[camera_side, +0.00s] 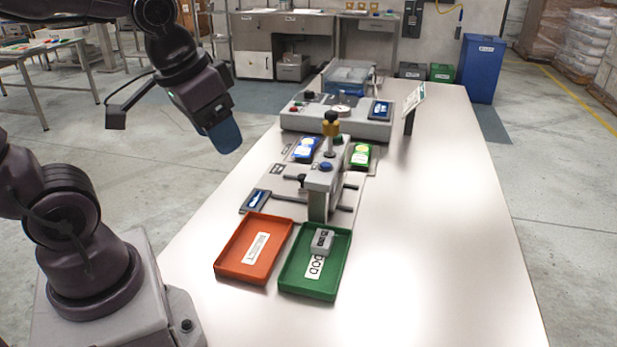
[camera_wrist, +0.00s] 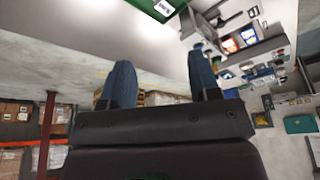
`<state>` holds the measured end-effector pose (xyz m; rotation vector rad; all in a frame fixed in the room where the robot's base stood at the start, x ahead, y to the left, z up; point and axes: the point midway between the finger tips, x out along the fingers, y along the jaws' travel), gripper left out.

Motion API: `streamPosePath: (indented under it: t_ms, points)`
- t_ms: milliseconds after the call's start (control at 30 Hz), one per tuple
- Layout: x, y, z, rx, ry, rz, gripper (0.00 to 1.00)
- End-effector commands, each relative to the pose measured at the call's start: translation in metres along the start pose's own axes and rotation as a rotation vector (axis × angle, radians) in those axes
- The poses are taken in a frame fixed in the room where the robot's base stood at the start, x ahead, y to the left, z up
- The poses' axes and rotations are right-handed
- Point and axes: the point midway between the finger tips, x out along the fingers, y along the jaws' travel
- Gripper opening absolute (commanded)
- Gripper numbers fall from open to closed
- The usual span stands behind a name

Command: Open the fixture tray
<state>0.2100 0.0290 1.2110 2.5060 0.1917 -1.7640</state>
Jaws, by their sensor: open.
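The grey fixture (camera_side: 318,205) stands mid-table in the side view, with a yellow-and-black knob on top, a blue button and dark rods at its sides. I cannot clearly make out its tray or how far that is open. My gripper (camera_side: 225,138) hangs in the air to the upper left of the fixture, well apart from it, blue fingers pointing down to the right. In the wrist view my gripper (camera_wrist: 161,82) has its two blue fingers spread with nothing between them.
An orange tray (camera_side: 223,270) and a green tray (camera_side: 333,283) lie in front of the fixture; a small grey block (camera_side: 322,241) sits in the green one. A grey weighing unit (camera_side: 355,128) and a tilted display (camera_side: 414,98) stand behind. The table's right side is clear.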

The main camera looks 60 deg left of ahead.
Motion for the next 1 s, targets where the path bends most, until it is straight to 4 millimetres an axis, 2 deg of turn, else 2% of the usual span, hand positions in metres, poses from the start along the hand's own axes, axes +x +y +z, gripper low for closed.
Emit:
streamPosePath:
  t_ms: [100,267,367,600,700,767,833,900,1000]
  points:
    - [0.028,-0.025,-0.021,-0.089,-0.110,-0.036,0.56]
    - [0.069,-0.061,-0.053,-0.136,-0.189,-0.035,0.56]
    - [0.101,-0.086,-0.071,-0.148,-0.218,-0.011,0.56]
    - [0.187,-0.153,-0.103,-0.137,-0.189,0.082,0.56]
    - [0.216,-0.176,-0.116,-0.107,-0.137,0.109,0.56]
    - [0.230,-0.186,-0.126,-0.078,-0.097,0.116,0.56]
    - [0.239,-0.194,-0.145,-0.014,-0.032,0.112,0.56]
    - [0.232,-0.201,-0.165,0.060,0.033,0.079,0.56]
    - [0.233,-0.203,-0.167,0.115,0.051,0.065,0.56]
